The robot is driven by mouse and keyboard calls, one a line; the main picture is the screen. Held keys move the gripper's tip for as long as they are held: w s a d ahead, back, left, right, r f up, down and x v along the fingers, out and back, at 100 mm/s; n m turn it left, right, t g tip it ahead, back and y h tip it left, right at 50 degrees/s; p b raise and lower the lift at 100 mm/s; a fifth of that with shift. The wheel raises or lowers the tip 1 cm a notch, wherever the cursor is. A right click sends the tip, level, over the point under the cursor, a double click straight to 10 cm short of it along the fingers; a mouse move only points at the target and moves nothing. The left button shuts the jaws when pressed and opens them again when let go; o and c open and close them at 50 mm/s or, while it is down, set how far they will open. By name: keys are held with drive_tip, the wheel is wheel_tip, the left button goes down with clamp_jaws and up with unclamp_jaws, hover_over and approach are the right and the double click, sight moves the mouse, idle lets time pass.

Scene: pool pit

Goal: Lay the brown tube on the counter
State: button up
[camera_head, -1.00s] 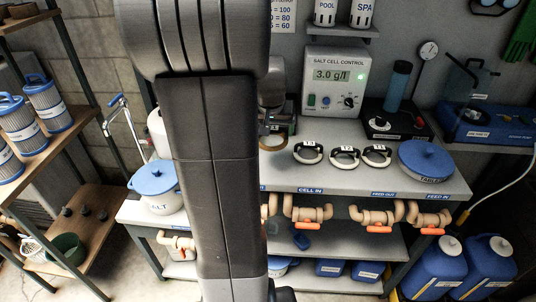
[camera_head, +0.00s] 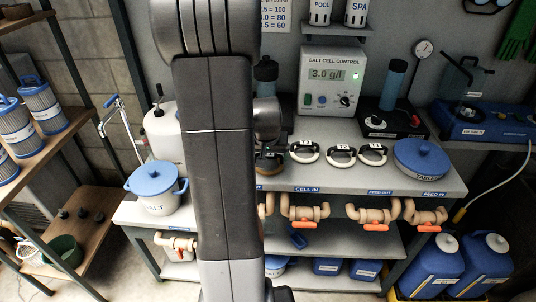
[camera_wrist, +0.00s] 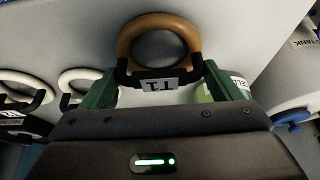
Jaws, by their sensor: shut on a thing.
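The brown tube (camera_wrist: 127,40) is a ring-like loop with a black clip labelled T1, seen in the wrist view. My gripper (camera_wrist: 158,85) is shut on its clip, one green finger at each side. The loop points away from my gripper, over the pale grey counter (camera_wrist: 225,30). In the head view, the tube (camera_head: 270,155) shows just right of my arm, which hides part of it. It is low over the counter (camera_head: 300,176); I cannot tell whether it touches.
Several off-white loops with black clips (camera_head: 340,156) lie right of the tube. The salt cell control box (camera_head: 330,80) stands behind, and a blue-lidded tub (camera_head: 421,160) at right. The salt pot (camera_head: 157,188) and a white jug (camera_head: 163,130) stand left of my arm.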

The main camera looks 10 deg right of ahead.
drive_tip(key=o, duration=0.8)
drive_tip(key=shift+o, duration=0.2)
drive_tip(key=v, duration=1.2)
drive_tip(key=shift+a, duration=0.1)
